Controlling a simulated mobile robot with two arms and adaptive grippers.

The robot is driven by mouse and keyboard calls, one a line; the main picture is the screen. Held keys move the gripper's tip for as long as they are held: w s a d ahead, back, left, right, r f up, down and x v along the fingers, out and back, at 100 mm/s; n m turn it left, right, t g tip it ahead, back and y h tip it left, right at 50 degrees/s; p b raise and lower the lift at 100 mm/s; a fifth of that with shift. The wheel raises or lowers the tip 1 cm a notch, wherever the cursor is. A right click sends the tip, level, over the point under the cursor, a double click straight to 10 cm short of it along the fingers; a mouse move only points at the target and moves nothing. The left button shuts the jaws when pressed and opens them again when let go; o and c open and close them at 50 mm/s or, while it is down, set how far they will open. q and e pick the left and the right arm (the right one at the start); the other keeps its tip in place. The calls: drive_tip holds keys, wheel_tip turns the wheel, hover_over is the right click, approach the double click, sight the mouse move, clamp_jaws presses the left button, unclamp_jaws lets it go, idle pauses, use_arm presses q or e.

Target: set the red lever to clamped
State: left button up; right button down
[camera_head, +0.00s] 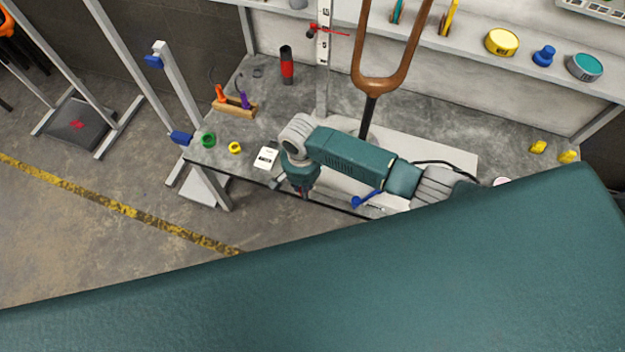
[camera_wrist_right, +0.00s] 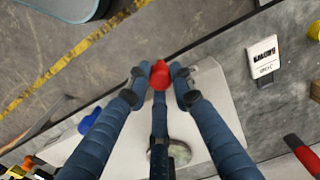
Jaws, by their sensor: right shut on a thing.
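The red lever's knob (camera_wrist_right: 160,75) shows in the right wrist view, between the fingertips of my right gripper (camera_wrist_right: 160,84). The gripper is shut on it. A white plate (camera_wrist_right: 215,95) lies below the fingers, at the table's front edge. The lever's lower part is hidden by the fingers, so I cannot tell its angle. In the head view my right gripper (camera_head: 304,190) points down at the front edge of the table, and the lever there is hidden behind it. My left gripper is not in view.
A blue lever (camera_head: 366,198) is just right of my right gripper. A brown forked frame (camera_head: 385,85) rises behind my arm.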

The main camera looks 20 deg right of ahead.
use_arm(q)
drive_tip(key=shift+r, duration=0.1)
use_arm(e)
drive_tip(key=w+a+m, duration=0.5)
drive_tip(key=w+m, duration=0.1)
drive_tip(key=m, duration=0.2)
drive_tip(key=shift+a+m, duration=0.3)
drive_tip(key=shift+m, duration=0.1)
drive_tip(key=shift+r, duration=0.1)
drive_tip(key=c, duration=1.5)
unclamp_jaws()
wheel_tip(320, 180, up, 12)
drive_tip(key=shift+f, duration=0.1)
